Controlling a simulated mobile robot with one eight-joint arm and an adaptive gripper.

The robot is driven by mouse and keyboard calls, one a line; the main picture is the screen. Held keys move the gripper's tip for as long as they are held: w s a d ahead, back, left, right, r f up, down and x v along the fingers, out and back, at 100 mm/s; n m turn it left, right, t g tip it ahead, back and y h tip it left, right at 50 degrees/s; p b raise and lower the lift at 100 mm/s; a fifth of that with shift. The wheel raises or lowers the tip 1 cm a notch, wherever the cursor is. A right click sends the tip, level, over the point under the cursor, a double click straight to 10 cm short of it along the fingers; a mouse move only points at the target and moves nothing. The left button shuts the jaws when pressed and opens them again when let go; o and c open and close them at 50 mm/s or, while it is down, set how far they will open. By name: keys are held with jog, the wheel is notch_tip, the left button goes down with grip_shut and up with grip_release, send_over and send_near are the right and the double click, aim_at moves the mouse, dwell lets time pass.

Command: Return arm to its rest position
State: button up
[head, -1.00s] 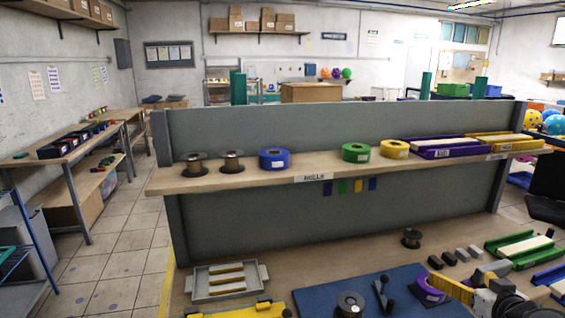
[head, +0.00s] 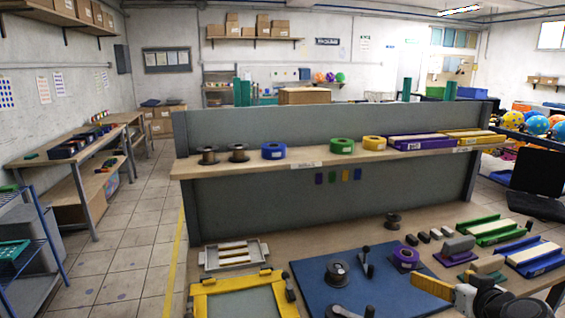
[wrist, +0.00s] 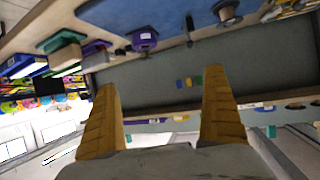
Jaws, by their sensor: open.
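My gripper (wrist: 160,105) shows in the wrist view as two yellow-brown fingers set wide apart, with nothing between them. The wrist picture is upside down, with the bench at the top and the grey back panel (wrist: 150,72) behind the fingers. In the head view my gripper (head: 432,287) is at the lower right, over the front of the workbench (head: 320,238).
A shelf (head: 308,164) above the bench carries dark spools, blue, green and yellow rolls, and purple and yellow trays. Green (head: 497,230) and blue (head: 535,257) trays lie on the bench's right. A yellow frame (head: 245,296) lies front left. The tiled floor (head: 140,250) at left is clear.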

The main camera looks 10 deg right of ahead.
jog(key=a+f+g+y+b, duration=0.1)
jog(key=a, duration=0.5)
jog(key=a+f+n+g+y+b, duration=0.1)
jog(key=a+f+b, duration=0.1)
jog(key=a, duration=0.4)
jog(key=a+f+g+b, duration=0.1)
jog(key=a+f, duration=0.1)
jog(key=a, duration=0.4)
jog(key=shift+w+a+n+y+b, duration=0.1)
jog(key=shift+a+n+y+b, duration=0.3)
jog(key=s+a+f+g+b, duration=0.2)
jog(key=s+a+f+b, duration=0.1)
jog(key=s+a, duration=0.6)
jog(key=shift+s+a+f+n+g+h+b, duration=0.3)
jog(key=shift+f+g+b, duration=0.1)
jog(key=shift+b, duration=0.1)
jog(key=shift+w, duration=0.1)
